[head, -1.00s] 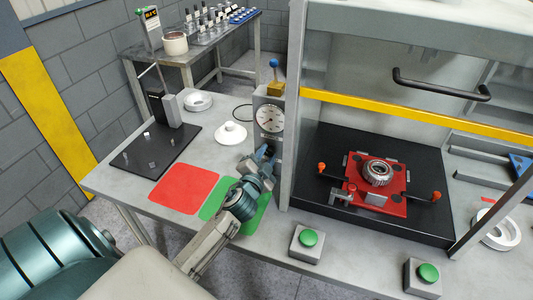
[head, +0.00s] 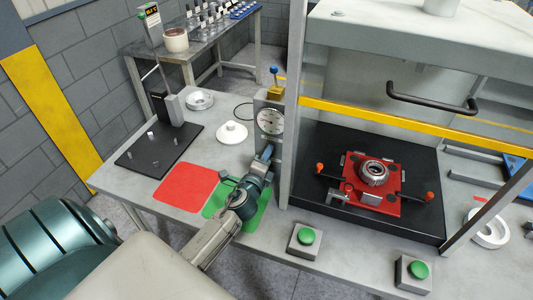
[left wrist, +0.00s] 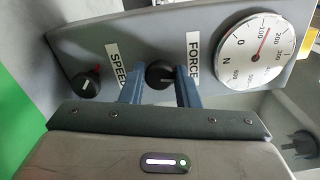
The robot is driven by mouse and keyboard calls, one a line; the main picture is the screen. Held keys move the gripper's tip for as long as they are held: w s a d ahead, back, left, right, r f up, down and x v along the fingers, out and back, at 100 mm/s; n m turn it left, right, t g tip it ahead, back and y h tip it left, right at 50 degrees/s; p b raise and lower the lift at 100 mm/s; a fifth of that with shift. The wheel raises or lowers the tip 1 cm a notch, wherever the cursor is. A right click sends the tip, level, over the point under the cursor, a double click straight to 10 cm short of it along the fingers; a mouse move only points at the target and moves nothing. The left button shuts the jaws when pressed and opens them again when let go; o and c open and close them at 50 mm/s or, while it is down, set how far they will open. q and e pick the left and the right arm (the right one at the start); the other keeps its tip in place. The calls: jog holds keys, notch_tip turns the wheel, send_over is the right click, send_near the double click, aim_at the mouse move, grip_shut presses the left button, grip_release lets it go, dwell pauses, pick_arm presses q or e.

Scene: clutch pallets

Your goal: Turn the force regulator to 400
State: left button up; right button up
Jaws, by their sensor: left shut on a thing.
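The force regulator is a black knob (left wrist: 161,74) beside the FORCE label on a grey panel. My left gripper (left wrist: 160,86) has one blue finger on each side of this knob and is shut on it. In the head view the left gripper (head: 265,153) reaches the lower front of the grey gauge post (head: 271,99), and its fingers hide the knob there. The round white gauge (left wrist: 265,50), marked in N, has its red needle between 100 and 200. It also shows in the head view (head: 270,121). The right gripper is not in view.
A second black knob (left wrist: 87,83) sits by the SPEED label. Right of the post stands a press frame with a yellow bar (head: 400,119) and a red fixture (head: 349,193). Green buttons (head: 307,237) are at the front. A red mat (head: 185,188) lies left of the arm.

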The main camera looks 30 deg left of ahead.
pick_arm(q)
jog(key=shift+r+m+p, duration=0.1)
jog(key=shift+m+p, duration=1)
jog(key=shift+m, duration=1.8)
jog(key=o, duration=1)
jog(key=shift+c, duration=0.2)
jog(key=b+v, duration=0.3)
jog(key=v, duration=0.7)
jog(key=shift+s+d, duration=0.2)
jog(key=shift+s, duration=0.15)
